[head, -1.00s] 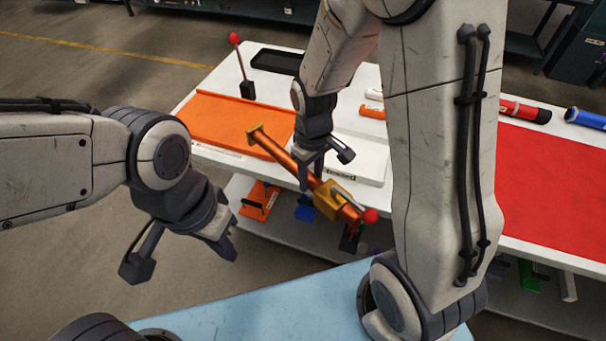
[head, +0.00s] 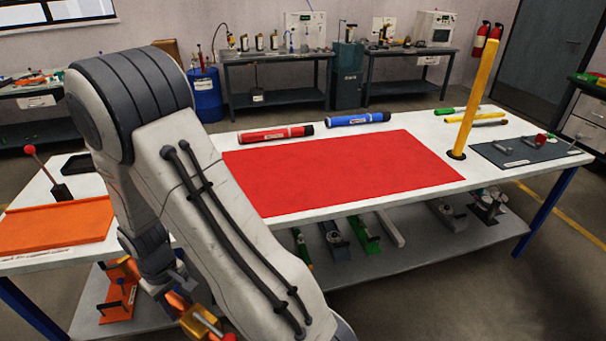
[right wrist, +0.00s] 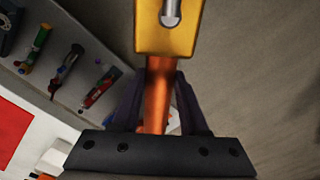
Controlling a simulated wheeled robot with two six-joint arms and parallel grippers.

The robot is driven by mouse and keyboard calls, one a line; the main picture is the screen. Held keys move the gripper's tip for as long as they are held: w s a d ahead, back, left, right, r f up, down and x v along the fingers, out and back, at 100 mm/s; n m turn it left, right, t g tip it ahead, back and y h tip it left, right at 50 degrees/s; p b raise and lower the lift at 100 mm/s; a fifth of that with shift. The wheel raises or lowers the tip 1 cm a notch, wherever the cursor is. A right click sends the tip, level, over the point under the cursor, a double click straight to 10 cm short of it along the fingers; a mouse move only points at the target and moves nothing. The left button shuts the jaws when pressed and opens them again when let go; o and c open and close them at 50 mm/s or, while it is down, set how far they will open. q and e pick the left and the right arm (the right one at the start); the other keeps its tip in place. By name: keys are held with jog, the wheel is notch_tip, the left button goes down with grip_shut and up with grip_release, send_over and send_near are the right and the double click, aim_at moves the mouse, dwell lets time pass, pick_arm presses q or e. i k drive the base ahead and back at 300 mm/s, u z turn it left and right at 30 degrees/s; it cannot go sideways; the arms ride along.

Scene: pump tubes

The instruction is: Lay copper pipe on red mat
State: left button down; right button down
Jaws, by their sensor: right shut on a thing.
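The copper pipe (head: 179,302) is in my right gripper (head: 168,284), low at the left of the head view. It is held in front of the white table's edge, partly hidden by my right arm. In the right wrist view the pipe (right wrist: 157,98) runs between the two dark fingers, with a brass valve block (right wrist: 168,35) and silver lever beyond them. The red mat (head: 340,170) lies flat and empty on the white table, right of my right arm. Its corner also shows in the right wrist view (right wrist: 12,128). My left gripper is in neither view.
A red tube (head: 275,134) and a blue tube (head: 358,119) lie behind the mat. A yellow post (head: 474,100) stands at its right, near a dark tray (head: 510,152). Several parts sit on the lower shelf.

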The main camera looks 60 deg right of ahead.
aim_at(350, 176)
jog(key=u, duration=2.4)
jog(key=k, duration=2.55)
jog(key=z, duration=2.55)
jog(key=i, duration=0.5)
jog(key=z, duration=0.1)
